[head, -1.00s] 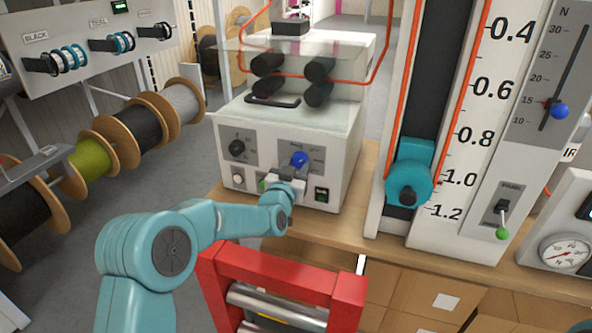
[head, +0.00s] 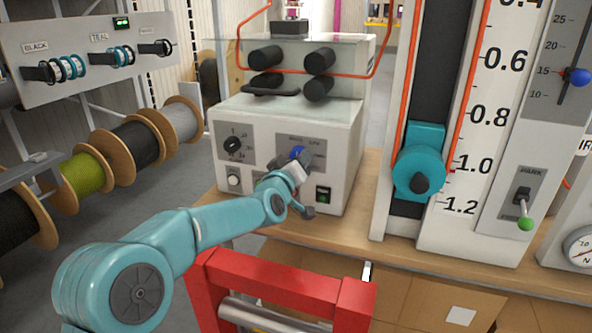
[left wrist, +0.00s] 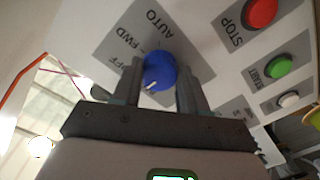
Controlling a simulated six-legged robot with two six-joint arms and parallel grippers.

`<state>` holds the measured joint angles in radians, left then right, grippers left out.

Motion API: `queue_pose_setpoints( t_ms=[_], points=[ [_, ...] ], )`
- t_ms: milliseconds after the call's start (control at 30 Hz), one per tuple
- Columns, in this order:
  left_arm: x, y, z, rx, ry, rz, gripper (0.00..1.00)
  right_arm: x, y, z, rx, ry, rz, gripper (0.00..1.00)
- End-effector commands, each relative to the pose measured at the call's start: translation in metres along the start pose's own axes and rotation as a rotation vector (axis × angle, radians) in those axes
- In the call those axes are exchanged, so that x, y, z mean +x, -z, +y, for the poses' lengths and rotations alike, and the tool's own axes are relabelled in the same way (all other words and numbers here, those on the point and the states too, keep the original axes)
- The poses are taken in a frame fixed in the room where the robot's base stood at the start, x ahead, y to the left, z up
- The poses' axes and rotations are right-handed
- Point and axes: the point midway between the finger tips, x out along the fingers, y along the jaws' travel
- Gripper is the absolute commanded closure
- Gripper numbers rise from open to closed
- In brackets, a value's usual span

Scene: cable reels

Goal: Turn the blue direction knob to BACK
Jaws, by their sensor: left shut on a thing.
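The blue direction knob (head: 296,153) is on the front panel of the white machine (head: 290,115). In the left wrist view the knob (left wrist: 158,70) sits between the two fingers of my left gripper (left wrist: 160,80), which is shut on it. A white mark on the knob points toward the lower left of that picture, on the gripper's side. The labels AUTO, FWD and OFF show around the knob; I cannot read a BACK label. In the head view my left gripper (head: 301,160) partly covers the knob. My right gripper is not in view.
In the wrist view a red STOP button (left wrist: 260,12) and a green START button (left wrist: 280,65) are to the right. A red frame (head: 280,285) stands in front of the bench. A teal tensioner (head: 420,170) is at right.

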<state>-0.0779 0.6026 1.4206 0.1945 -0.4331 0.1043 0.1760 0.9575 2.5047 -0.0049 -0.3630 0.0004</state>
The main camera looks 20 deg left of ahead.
Motion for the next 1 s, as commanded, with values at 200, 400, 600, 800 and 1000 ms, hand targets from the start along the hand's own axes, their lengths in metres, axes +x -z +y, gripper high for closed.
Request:
queue_pose_setpoints(
  t_ms=[200,400,600,800,1000],
  points=[
    [0.0000,-0.0005,-0.0001,-0.051,0.000,-0.002,0.88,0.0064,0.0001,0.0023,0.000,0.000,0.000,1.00],
    [0.0000,0.0003,0.0005,-0.062,0.000,-0.002,0.88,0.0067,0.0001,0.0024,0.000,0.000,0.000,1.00],
    [0.0000,0.0004,0.0005,-0.062,0.000,-0.002,0.88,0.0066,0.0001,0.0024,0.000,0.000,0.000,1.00],
    [0.0000,0.0004,0.0005,-0.061,0.000,-0.002,0.32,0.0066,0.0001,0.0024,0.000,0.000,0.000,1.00],
    [-0.0001,0.0003,0.0004,-0.060,0.000,-0.002,0.32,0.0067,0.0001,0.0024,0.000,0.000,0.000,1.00]
  ],
)
